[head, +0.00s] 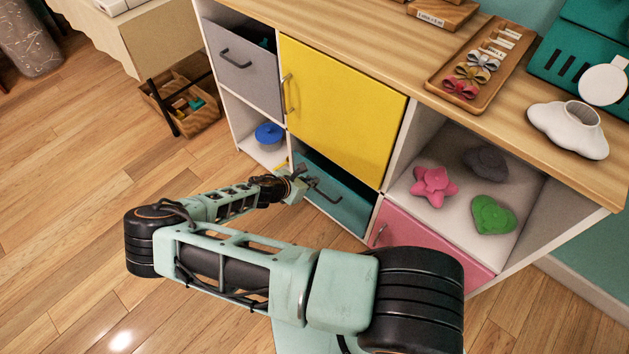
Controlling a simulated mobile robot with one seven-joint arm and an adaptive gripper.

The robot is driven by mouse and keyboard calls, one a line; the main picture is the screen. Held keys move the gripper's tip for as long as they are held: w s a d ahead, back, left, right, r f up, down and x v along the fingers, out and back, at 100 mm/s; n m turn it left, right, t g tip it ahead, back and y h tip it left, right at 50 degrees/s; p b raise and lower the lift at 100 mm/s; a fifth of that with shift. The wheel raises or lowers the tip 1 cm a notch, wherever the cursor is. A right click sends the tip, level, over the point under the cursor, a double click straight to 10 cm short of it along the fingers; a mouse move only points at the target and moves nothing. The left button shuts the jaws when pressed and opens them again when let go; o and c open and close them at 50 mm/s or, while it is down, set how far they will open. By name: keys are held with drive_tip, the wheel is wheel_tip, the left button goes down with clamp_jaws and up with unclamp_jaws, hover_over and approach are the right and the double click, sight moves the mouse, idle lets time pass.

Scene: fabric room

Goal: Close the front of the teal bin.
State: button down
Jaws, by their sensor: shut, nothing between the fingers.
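The teal bin (345,204) is in the lower middle compartment of the white cabinet, below the yellow door. Its front looks tilted outward, with a dark gap showing above its top edge. A dark handle (325,193) is on its front. My gripper (297,180) is at the upper left of the teal front, close to the handle. It is shut with nothing in it. Whether it touches the front I cannot tell. My wrist hides the left part of the front.
The yellow door (340,105) above and the pink front (425,240) at lower right are shut. The grey bin (243,66) at upper left is slightly open. An open compartment holds a blue pot (269,135). Another holds plush shapes (434,184).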

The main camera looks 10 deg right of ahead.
drive_tip(key=p+v, duration=0.3)
drive_tip(key=v, duration=0.7)
drive_tip(key=shift+s+a, duration=0.3)
drive_tip(key=shift+a, duration=0.2)
drive_tip(key=shift+r, duration=0.1)
